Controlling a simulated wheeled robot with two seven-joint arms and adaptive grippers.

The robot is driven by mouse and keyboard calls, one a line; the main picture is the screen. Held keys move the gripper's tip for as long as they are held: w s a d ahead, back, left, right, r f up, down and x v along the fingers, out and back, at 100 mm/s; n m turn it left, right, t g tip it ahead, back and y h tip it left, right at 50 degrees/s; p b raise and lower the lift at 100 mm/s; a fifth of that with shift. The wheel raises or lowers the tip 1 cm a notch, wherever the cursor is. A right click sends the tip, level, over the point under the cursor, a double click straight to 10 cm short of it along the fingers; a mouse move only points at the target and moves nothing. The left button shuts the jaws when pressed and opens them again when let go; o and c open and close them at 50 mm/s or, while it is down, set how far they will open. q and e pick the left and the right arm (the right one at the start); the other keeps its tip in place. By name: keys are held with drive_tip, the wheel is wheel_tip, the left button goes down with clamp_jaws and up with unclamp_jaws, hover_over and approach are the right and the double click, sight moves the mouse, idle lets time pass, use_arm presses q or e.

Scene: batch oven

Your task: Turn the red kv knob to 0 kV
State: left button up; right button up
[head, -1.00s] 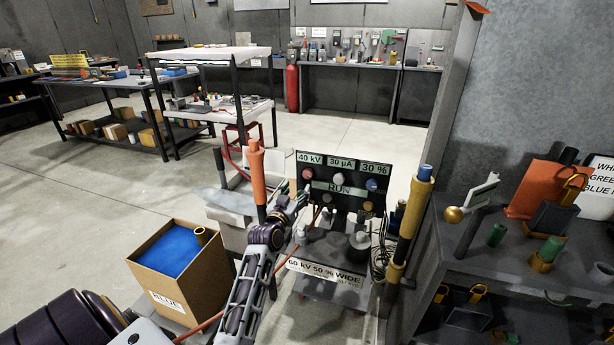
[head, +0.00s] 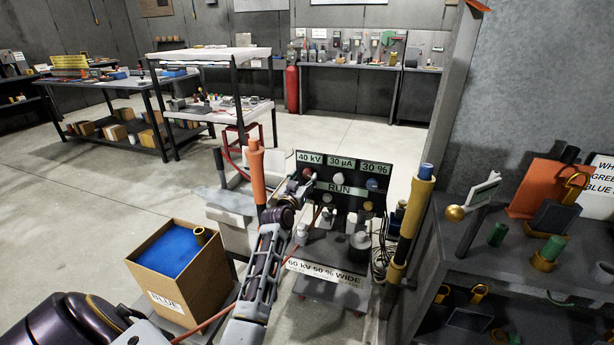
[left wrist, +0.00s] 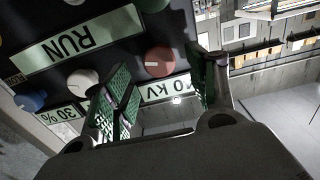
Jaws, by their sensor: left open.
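The red kV knob (head: 307,173) is at the upper left of the dark control panel (head: 345,203), under a display reading 40 kV (head: 310,158). My left gripper (head: 298,190) is in front of the panel's left side, close to the knob. In the left wrist view, which is upside down, the red knob (left wrist: 160,61) appears between the open green-padded fingers (left wrist: 163,78). The fingers do not visibly touch it. The kV display (left wrist: 165,88) is partly hidden behind a finger there. My right gripper is out of view.
A white knob (left wrist: 82,82) and a blue knob (left wrist: 30,101) sit beside the red one. An orange post (head: 257,172) stands left of the panel, and a yellow-and-black post (head: 412,220) stands right. A cardboard box (head: 190,285) is at lower left.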

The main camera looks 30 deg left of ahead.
sight(307, 174)
use_arm(q)
drive_tip(key=shift+x, duration=1.85)
drive_tip(key=shift+w+a, duration=0.1)
drive_tip(key=shift+w, duration=0.15)
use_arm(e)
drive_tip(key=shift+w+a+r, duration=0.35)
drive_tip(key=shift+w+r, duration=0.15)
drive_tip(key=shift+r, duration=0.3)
use_arm(q)
drive_tip(key=c, duration=1)
